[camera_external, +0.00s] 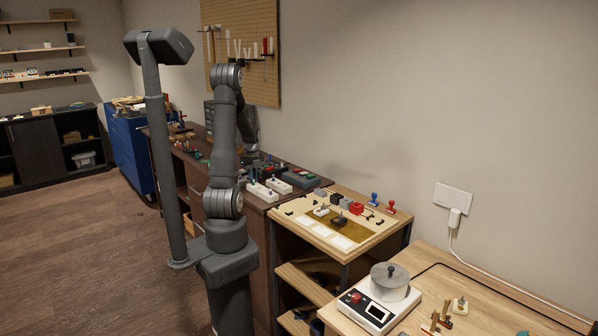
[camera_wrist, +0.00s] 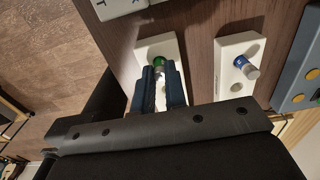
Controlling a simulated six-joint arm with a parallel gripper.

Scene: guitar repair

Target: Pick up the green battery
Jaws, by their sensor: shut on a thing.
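The green battery (camera_wrist: 159,62) shows its green end between my gripper's fingertips in the wrist view. It is at a white holder block (camera_wrist: 143,48) on the dark wooden bench. My gripper (camera_wrist: 160,75) is shut on the battery, one blue-grey finger on each side. Most of the battery is hidden by the fingers, and I cannot tell whether it is clear of the holder. In the external view my arm hides the gripper, and the green battery cannot be made out there.
A second white holder (camera_wrist: 228,45) with a blue-and-silver battery (camera_wrist: 247,67) stands to the right. A blue-grey device with yellow buttons (camera_wrist: 300,75) lies at the right edge. Another white item (camera_wrist: 118,8) is at the top. Bare bench (camera_wrist: 200,40) separates the holders.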

